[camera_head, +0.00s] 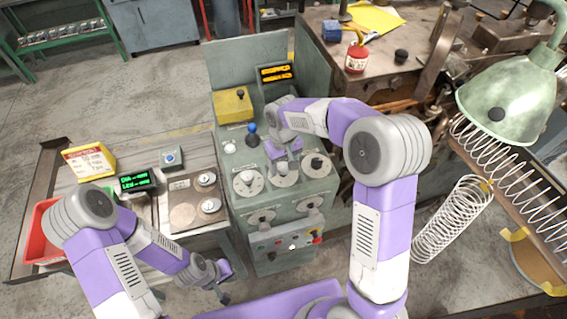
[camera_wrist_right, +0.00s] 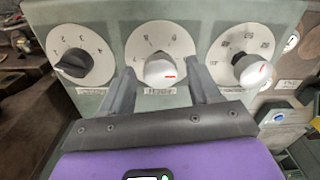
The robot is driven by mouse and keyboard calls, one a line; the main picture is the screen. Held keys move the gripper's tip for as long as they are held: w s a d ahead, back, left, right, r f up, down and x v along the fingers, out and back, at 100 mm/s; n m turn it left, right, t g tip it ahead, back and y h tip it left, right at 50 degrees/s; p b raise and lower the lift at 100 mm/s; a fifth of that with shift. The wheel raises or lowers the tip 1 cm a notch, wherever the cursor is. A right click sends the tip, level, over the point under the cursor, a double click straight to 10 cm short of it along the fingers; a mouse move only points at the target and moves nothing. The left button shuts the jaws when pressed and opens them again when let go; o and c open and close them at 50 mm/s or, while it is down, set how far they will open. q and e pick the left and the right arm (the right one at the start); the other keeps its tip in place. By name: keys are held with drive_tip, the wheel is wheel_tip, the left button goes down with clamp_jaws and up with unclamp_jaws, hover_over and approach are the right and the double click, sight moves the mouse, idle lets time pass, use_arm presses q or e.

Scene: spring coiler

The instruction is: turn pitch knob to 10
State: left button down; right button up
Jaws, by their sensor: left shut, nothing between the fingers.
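Three round dials with knobs sit in a row on the green machine panel. The middle dial (camera_head: 283,174) has a white knob (camera_wrist_right: 165,70) with a red mark; I cannot read which label says pitch. My right gripper (camera_head: 284,152) is over this middle dial. In the right wrist view its open fingers (camera_wrist_right: 162,75) stand one on each side of the white knob, with a gap visible on both sides. A black knob (camera_wrist_right: 73,63) and another white-capped knob (camera_wrist_right: 252,70) flank it. My left gripper (camera_head: 225,284) is shut and empty, low in front of the machine.
A blue ball-topped lever (camera_head: 251,128) and a yellow box (camera_head: 233,105) are behind the dials. A side table has a green display (camera_head: 138,182) and red bin (camera_head: 44,232). Large springs (camera_head: 451,220) are at right.

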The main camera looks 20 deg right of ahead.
sight(284, 167)
wheel_tip(284, 167, up, 8)
drive_tip(key=shift+f+p, duration=0.25)
drive_tip(key=shift+p, duration=0.05)
idle(0.4)
drive_tip(key=shift+s, duration=0.1)
idle(0.3)
